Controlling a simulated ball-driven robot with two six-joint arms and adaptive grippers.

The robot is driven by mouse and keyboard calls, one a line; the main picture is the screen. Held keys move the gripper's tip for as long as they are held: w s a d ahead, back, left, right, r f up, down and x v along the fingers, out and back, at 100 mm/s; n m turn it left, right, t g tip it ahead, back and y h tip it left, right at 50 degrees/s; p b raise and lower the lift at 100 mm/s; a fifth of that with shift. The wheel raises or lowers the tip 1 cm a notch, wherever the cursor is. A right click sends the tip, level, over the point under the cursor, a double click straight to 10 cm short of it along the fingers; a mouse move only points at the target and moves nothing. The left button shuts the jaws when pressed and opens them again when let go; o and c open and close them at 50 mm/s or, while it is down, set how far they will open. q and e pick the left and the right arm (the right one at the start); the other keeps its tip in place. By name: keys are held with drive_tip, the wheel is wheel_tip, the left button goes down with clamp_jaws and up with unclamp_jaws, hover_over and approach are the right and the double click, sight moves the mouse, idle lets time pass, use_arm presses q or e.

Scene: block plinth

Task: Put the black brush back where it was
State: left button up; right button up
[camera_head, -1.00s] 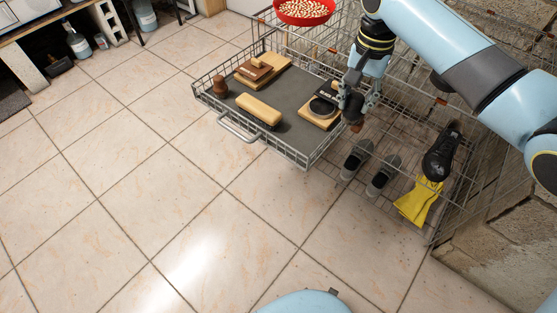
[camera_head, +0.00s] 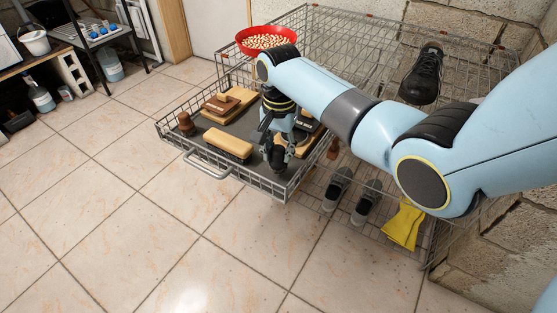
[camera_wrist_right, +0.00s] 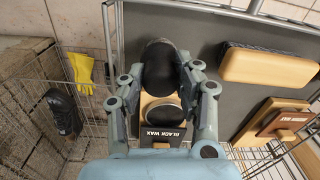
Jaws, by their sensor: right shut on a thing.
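The black brush (camera_wrist_right: 158,68) is a dark rounded shape between the fingers of my right gripper (camera_wrist_right: 160,82) in the right wrist view. In the head view my right gripper (camera_head: 277,154) is over the right front part of the pull-out wire tray (camera_head: 232,178), with the brush dark at its tips. Whether the brush touches the tray floor I cannot tell. Beside it in the wrist view is a wooden stand with a round black tin (camera_wrist_right: 165,113) and a sign reading "BLACK WAX" (camera_wrist_right: 166,134). My left gripper is not in view.
The tray also holds a tan block with a dark underside (camera_head: 228,145), a brown wooden piece (camera_head: 221,104) and a brown knob (camera_head: 186,122). A red bowl (camera_head: 266,42) stands behind. Grey shoes (camera_head: 367,203), yellow gloves (camera_head: 403,224) and a black shoe (camera_head: 423,77) are right.

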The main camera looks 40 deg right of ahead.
sight(279, 148)
drive_tip(key=shift+f+b, duration=0.3)
drive_tip(key=shift+f, duration=0.95)
drive_tip(key=shift+f, duration=0.15)
drive_tip(key=o, duration=1)
wheel_tip(279, 148, up, 12)
drive_tip(key=p, duration=0.4)
